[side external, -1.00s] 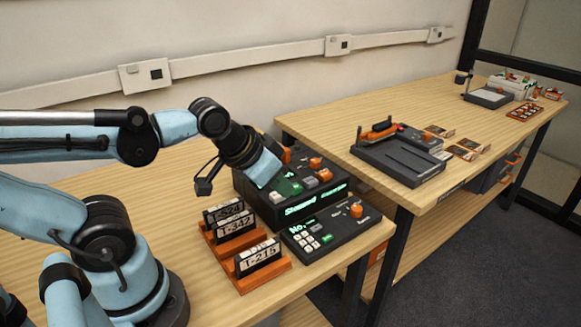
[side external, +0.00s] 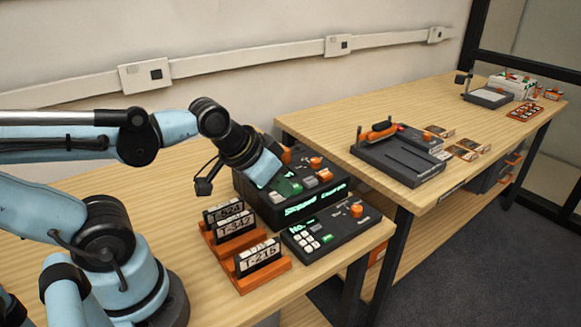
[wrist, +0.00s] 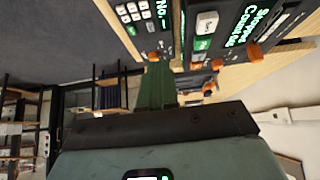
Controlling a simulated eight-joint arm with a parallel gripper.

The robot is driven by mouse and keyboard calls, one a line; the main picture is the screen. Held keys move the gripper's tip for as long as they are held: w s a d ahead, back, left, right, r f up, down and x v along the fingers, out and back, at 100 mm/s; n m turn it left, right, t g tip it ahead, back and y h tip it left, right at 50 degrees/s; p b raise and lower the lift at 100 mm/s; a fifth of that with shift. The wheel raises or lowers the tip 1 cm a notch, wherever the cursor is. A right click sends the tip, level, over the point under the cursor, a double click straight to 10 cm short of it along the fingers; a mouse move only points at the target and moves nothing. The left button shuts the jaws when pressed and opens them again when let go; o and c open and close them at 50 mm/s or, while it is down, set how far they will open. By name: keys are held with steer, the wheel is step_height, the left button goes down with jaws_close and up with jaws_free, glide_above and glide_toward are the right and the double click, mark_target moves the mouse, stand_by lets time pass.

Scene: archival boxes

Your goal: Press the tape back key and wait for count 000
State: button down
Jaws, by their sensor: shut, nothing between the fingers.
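The dark tape machine (side external: 246,195) stands on the near bench. Its lit green display (side external: 313,203) seems to read "Stopped" and a counter word; no count digits are legible. In the wrist view the display (wrist: 262,22) is cut off by the frame edge. My gripper (side external: 290,187) is shut and empty, its green fingers low over the machine's key area. A pale key (side external: 277,197) shows beside the fingers. The wrist view shows a pale key (wrist: 207,21) and a green key (wrist: 202,45) right of the fingers (wrist: 157,85). I cannot tell whether the fingertips touch a key.
A keypad unit (side external: 322,237) with an orange knob stands in front of the machine. Orange racks (side external: 238,243) with labelled cartridges stand to its left. A second bench (side external: 335,140) holds another dark device (side external: 398,160). Bare wood lies behind my arm.

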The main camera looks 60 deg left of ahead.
step_height(320, 180, up, 5)
steer(key=n+t+y, duration=0.2)
steer(key=n, duration=0.9)
glide_above(273, 196)
steer(key=shift+w+f, duration=0.1)
steer(key=shift+f, duration=0.1)
steer(key=shift+f, duration=4.3)
steer(key=shift+f, duration=0.2)
steer(key=shift+f, duration=0.25)
